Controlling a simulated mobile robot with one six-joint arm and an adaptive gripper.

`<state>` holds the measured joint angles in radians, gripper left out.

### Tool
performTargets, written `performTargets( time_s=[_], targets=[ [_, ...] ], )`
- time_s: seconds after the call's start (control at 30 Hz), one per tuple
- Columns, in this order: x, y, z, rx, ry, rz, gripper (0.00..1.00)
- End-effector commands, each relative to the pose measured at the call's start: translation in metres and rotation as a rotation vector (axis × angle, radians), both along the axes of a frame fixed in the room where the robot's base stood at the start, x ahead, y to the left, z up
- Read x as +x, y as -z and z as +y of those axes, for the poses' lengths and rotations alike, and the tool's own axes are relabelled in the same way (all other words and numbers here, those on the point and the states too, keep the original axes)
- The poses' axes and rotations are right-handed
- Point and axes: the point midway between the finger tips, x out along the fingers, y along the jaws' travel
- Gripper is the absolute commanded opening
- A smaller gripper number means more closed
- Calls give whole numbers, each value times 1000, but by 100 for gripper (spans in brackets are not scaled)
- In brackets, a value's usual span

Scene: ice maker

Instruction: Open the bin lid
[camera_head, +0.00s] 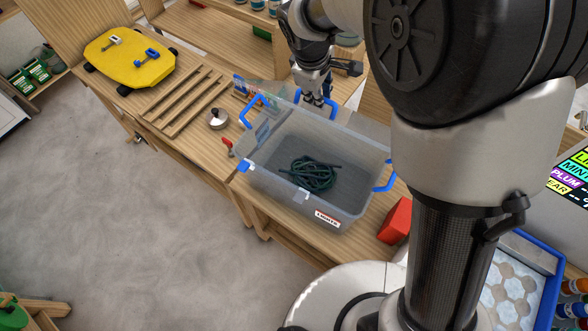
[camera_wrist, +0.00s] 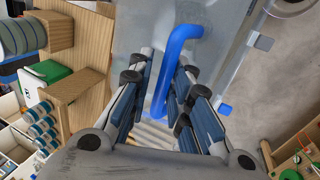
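A clear plastic bin (camera_head: 325,208) with a "LIGHTS" label stands on the wooden bench, with a dark green coil (camera_head: 312,174) inside. Blue handles or clips show around its rim, including one at the right (camera_head: 385,179). Clear lid panels (camera_head: 365,133) show along the back, but their exact angle is hard to tell. My gripper (camera_head: 316,98) is at the back edge, by a blue handle (camera_head: 331,110). In the wrist view my gripper (camera_wrist: 163,100) is open, its fingers on either side of the blue handle (camera_wrist: 184,34). Whether a finger touches it I cannot tell.
Wooden slats (camera_head: 187,103), a small round metal item (camera_head: 217,119) and a red-handled tool (camera_head: 228,145) lie left of the bin. A yellow board (camera_head: 130,57) lies farther left. A red block (camera_head: 396,221) sits right of the bin. Open floor is at left.

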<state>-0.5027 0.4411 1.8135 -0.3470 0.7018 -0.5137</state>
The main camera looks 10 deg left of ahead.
Motion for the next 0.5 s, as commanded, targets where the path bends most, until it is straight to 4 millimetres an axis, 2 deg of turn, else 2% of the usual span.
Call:
performTargets(
  time_s=[0.5],
  targets=[
    [-7, -26, 3, 1, 0, -1, 18]
  ],
)
